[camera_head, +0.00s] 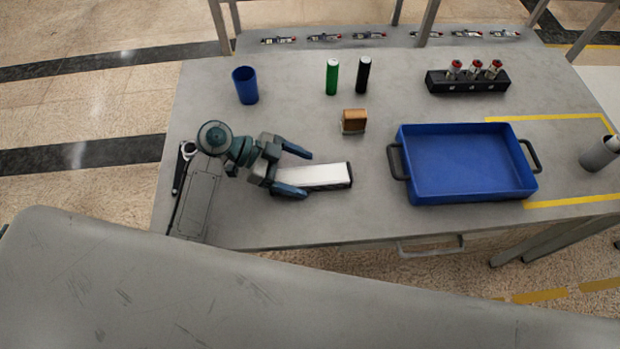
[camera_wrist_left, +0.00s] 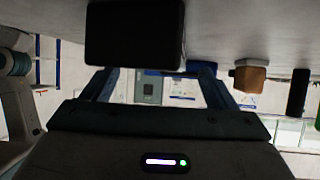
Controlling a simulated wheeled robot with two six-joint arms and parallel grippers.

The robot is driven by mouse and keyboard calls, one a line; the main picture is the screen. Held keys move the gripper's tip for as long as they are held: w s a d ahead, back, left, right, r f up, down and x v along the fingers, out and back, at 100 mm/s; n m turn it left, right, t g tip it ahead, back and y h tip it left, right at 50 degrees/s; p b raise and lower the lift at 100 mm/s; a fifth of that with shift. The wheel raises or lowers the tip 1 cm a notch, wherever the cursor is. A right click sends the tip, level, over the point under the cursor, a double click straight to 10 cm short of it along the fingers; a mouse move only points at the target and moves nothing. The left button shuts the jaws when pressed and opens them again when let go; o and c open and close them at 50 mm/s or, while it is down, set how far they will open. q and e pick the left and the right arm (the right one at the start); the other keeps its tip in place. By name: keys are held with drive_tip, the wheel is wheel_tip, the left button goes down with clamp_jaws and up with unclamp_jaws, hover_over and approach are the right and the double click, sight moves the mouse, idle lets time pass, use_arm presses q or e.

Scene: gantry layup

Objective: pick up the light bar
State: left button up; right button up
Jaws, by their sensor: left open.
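The light bar (camera_head: 314,177) lies on the grey table (camera_head: 225,125), a white-faced bar with a dark right end. My left gripper (camera_head: 307,175) is open and empty, with one finger on each side of the bar in the head view. The gripper covers the bar's left end. In the left wrist view, the open fingers (camera_wrist_left: 155,88) show below a dark block (camera_wrist_left: 135,35), which appears to be the bar's near end. The bar is not between the fingertips there; contact cannot be told. My right gripper is not in view.
A blue tray (camera_head: 465,197) stands right of the bar, and a brown block (camera_head: 354,121) sits behind it. A blue cup (camera_head: 245,88), green cylinder (camera_head: 332,78), black cylinder (camera_head: 363,76) and black rack (camera_head: 468,87) stand farther back. Bare table lies between bar and tray.

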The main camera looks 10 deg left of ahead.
use_arm(q)
drive_tip(key=shift+x, duration=0.8)
drive_tip(key=shift+r, duration=0.1)
drive_tip(key=c, duration=1.3)
drive_tip(key=shift+c, duration=0.2)
